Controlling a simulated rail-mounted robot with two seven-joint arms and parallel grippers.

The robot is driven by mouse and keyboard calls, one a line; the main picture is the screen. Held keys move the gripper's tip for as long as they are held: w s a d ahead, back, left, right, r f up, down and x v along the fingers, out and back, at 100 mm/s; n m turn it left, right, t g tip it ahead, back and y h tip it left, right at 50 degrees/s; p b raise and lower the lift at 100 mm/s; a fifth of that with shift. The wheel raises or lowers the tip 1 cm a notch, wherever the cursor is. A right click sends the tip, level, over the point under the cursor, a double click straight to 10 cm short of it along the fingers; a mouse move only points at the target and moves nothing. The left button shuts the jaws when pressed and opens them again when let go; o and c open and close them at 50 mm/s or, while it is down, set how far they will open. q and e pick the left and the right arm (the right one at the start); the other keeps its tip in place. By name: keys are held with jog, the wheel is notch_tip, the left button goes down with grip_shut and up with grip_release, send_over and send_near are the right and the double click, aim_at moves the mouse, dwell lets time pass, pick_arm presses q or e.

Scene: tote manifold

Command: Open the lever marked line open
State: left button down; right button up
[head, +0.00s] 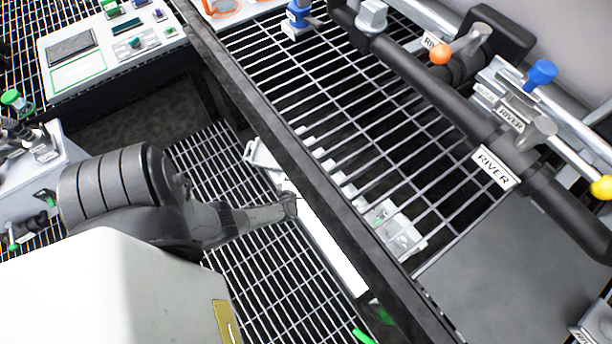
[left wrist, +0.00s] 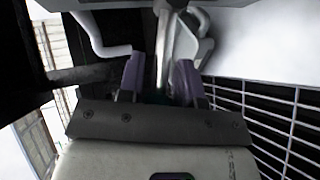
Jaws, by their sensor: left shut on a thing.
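In the left wrist view my left gripper (left wrist: 160,78) has its two purple fingers shut on a pale, upright handle (left wrist: 164,45) below a white surface. In the head view my dark arm comes in from the left and ends beside a white strip (head: 325,243) below the dark rail; the fingers cannot be made out there. A pale bracket-like piece (head: 262,158) shows just above the arm's end. No label reading "line open" is legible, so I cannot tell whether the held handle is that lever. My right gripper is not in view.
A dark rail (head: 235,90) runs diagonally beside the arm, over grating (head: 350,110). At the right, a pipe with a RIVER label (head: 495,167) carries an orange-knobbed lever (head: 440,54), with blue (head: 541,72) and yellow (head: 602,188) knobs nearby. A control panel (head: 110,45) stands at upper left.

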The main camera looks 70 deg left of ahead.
pick_arm(q)
jog(key=r+p, duration=0.1)
jog(key=m+g+p, duration=0.1)
jog(key=p, duration=0.1)
jog(key=shift+w+r+h, duration=0.3)
jog(key=shift+r, duration=0.1)
jog(key=shift+w+r+m+g+h+p, duration=0.15)
jog(key=shift+m+g+h+p, duration=0.2)
jog(key=shift+g+p, duration=0.5)
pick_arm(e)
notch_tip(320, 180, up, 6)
pick_arm(q)
jog(key=shift+a, duration=0.1)
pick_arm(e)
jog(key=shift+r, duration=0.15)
pick_arm(q)
jog(key=c, duration=1.1)
grip_release()
jog(key=shift+w, duration=0.1)
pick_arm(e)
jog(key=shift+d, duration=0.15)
pick_arm(q)
jog(key=p+v, duration=0.9)
jog(key=v, duration=0.5)
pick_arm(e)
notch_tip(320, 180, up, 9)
pick_arm(q)
jog(key=shift+a, duration=0.1)
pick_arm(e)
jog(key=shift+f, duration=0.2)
